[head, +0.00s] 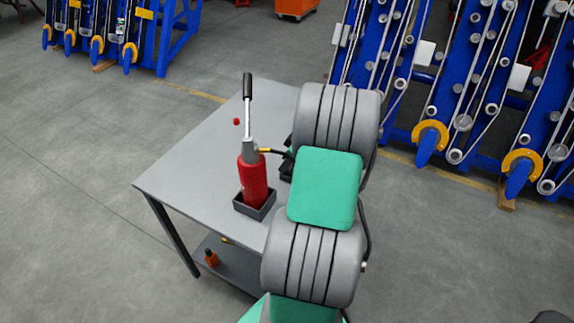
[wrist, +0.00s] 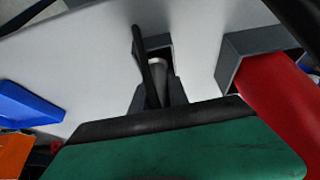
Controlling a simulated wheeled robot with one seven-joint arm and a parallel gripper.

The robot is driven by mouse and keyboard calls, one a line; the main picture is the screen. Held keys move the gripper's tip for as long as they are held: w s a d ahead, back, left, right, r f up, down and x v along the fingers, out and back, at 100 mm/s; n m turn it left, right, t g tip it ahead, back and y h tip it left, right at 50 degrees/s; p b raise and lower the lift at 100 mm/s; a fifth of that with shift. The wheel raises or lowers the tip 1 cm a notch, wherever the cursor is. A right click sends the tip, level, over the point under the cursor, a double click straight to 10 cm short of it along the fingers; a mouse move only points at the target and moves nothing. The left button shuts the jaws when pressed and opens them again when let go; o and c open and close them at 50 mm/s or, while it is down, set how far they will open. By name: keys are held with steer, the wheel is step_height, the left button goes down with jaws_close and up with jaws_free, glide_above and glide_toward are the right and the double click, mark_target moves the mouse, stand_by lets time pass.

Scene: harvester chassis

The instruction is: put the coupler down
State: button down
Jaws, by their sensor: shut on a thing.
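My gripper (wrist: 160,92) shows in the wrist view, shut on the coupler (wrist: 159,68), a small grey cylinder between its dark fingers. A black hose (wrist: 143,45) runs up beside the coupler. Just beyond the coupler is a dark holder (wrist: 182,57) on the grey table (wrist: 105,50); I cannot tell whether the coupler touches it. In the head view my arm hides the gripper and the coupler. There the red hand pump (head: 254,180) stands upright in a dark tray (head: 242,208) on the table (head: 180,165), with a hose end at its top.
The red pump (wrist: 275,95) and its tray (wrist: 230,65) are close to the right of my gripper in the wrist view. A small red cap (head: 236,121) lies on the table. The table's left part is clear.

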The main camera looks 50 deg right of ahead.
steer(key=c, duration=1.5)
jaws_free()
steer(key=shift+s+a+f, duration=0.2)
steer(key=shift+s+f, duration=0.05)
steer(key=shift+f, duration=0.35)
steer(key=shift+s+a+f, duration=0.15)
steer(key=shift+s+f, duration=0.05)
steer(key=shift+f, duration=0.35)
steer(key=shift+o, duration=0.9)
steer(key=shift+r, duration=0.2)
steer(key=shift+o, duration=0.2)
steer(key=r, duration=0.1)
steer(key=d+r, duration=0.1)
steer(key=r, duration=0.1)
steer(key=shift+s+d+r+p, duration=0.1)
steer(key=shift+d+r+p, duration=0.05)
steer(key=shift+p, duration=0.25)
steer(key=a+v, duration=0.1)
steer(key=v, duration=0.8)
steer(key=shift+d+r, duration=0.4)
steer(key=shift+d, duration=0.05)
